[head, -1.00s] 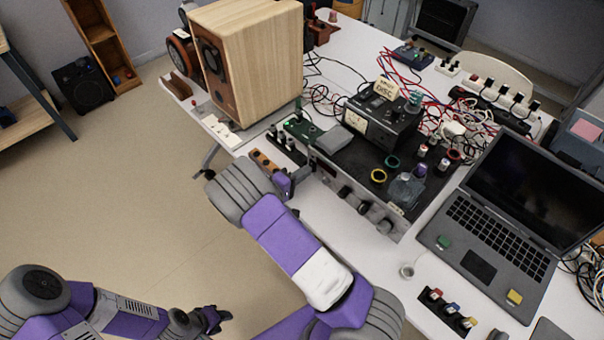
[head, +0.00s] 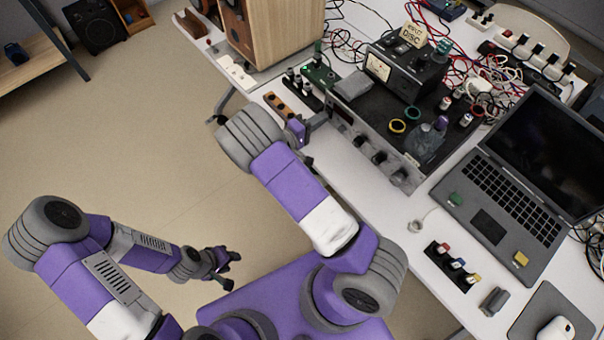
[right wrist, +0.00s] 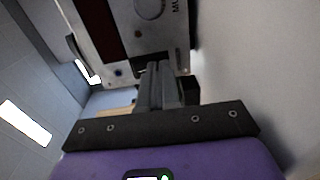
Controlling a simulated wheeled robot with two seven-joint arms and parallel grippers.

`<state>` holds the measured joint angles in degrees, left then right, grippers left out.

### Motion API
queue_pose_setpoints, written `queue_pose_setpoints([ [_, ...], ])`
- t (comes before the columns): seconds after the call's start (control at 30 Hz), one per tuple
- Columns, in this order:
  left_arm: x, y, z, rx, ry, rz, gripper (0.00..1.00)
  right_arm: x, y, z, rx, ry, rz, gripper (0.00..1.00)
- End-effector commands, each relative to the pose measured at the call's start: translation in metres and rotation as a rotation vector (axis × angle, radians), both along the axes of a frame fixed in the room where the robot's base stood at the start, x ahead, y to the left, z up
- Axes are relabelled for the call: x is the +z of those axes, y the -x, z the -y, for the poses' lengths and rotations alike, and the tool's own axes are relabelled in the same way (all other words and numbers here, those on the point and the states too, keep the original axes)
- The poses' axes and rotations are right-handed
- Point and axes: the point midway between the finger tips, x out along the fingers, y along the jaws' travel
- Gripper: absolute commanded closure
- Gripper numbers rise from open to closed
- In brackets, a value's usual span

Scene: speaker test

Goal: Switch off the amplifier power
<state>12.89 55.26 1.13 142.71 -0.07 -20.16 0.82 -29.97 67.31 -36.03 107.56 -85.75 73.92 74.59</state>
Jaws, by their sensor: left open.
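The amplifier (head: 413,177) is a wide dark unit on the white table with several knobs on its silver front panel. That panel (right wrist: 153,38) also shows close up at the top of the right wrist view, with a round knob and a dark display window. My right gripper (head: 322,118) is at the left end of the panel. In the right wrist view its fingers (right wrist: 155,72) are together, with their tips at a dark recess in the panel. Whether they touch a switch there is hidden. My left gripper (head: 226,268) is open and empty over the floor, away from the table.
A wooden speaker (head: 275,35) stands behind left. A meter box (head: 405,72), coils and small parts sit on the amplifier. A laptop (head: 505,190) is at right, a strip of coloured buttons (head: 452,267) in front of it. Cables clutter the back. The floor at left is clear.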

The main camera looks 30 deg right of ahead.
Motion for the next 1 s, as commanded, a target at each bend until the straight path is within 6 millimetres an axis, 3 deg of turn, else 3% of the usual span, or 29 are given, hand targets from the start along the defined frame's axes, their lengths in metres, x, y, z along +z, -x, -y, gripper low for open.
queue_pose_setpoints([
  [0.03,0.011,0.0,0.0,0.0,0.0,0.0,0.57,0.009,0.0,0.004,-0.008,-0.018,-0.002,1.0],
  [0.17,0.026,0.0,0.0,0.0,0.0,0.0,0.57,0.013,0.002,-0.007,-0.005,-0.087,-0.015,1.0],
  [0.83,0.042,0.0,0.0,0.0,0.0,0.0,0.57,0.026,0.031,-0.143,0.0,-0.081,-0.016,1.0],
  [1.0,0.049,0.0,0.0,0.0,0.0,0.0,0.57,0.002,0.052,-0.127,-0.071,-0.184,-0.137,1.0],
])
